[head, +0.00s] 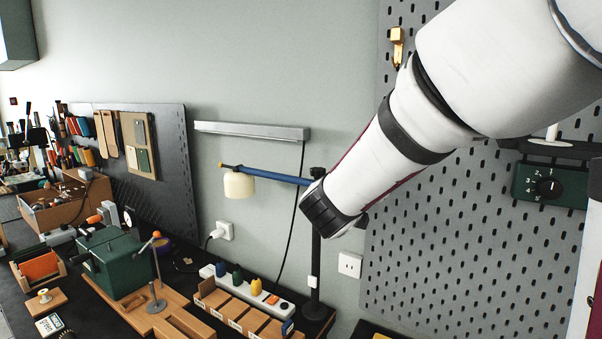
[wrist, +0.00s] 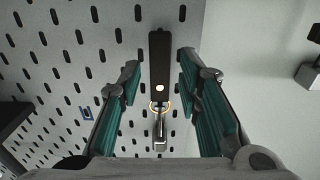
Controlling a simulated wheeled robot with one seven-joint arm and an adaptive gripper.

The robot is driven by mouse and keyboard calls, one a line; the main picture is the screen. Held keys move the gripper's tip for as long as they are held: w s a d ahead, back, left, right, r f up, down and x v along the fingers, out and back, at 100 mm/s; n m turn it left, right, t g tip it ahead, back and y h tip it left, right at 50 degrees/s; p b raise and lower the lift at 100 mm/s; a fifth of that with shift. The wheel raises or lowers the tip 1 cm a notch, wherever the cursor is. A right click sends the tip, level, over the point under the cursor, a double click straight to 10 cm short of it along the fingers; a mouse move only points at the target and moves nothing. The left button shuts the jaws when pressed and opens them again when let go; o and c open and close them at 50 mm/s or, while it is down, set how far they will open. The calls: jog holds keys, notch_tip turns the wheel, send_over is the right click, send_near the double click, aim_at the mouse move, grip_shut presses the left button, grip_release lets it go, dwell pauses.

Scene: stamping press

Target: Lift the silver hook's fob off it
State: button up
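In the wrist view a dark upright strip (wrist: 160,58) is ahead, with a bright round hook tip (wrist: 159,88) on it. I cannot tell the tip's own colour. A thin pale-gold ring (wrist: 153,107) hangs just below the tip, and a narrow metallic fob (wrist: 160,128) hangs from it. My gripper (wrist: 158,72) is open, with one teal-padded finger on each side of the strip. The hook and fob appear between the fingers, with clear gaps on both sides. How far ahead they are is hard to tell. In the head view my gripper is out of sight.
A grey pegboard (head: 470,230) fills the right of the head view, with a brass-coloured item (head: 397,47) high on it and a dark green dial box (head: 548,187). A blue-armed lamp (head: 270,175) stands by my arm. The bench at lower left is crowded.

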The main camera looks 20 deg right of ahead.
jog(key=x, duration=0.2)
jog(key=shift+w+d+b, duration=0.2)
jog(key=shift+b, duration=0.1)
jog(key=shift+s+a, duration=0.1)
jog(key=shift+a, duration=0.05)
grip_shut()
jog(key=shift+r, duration=0.1)
jog(key=shift+r+p, duration=0.1)
jog(key=shift+p, duration=0.2)
jog(key=shift+s+a+r+p, duration=0.45)
jog(key=shift+s+a+p, duration=0.15)
jog(key=shift+a, duration=0.1)
jog(key=shift+s+a+r+p, duration=0.45)
jog(key=shift+s+a+p, duration=0.1)
jog(key=shift+a, duration=0.2)
jog(key=shift+r+p+v, duration=0.25)
jog(key=shift+p+v, duration=0.25)
jog(key=shift+v, duration=0.75)
jog(key=shift+r+p+v, duration=0.25)
jog(key=shift+p+v, duration=0.25)
jog(key=shift+v, duration=0.75)
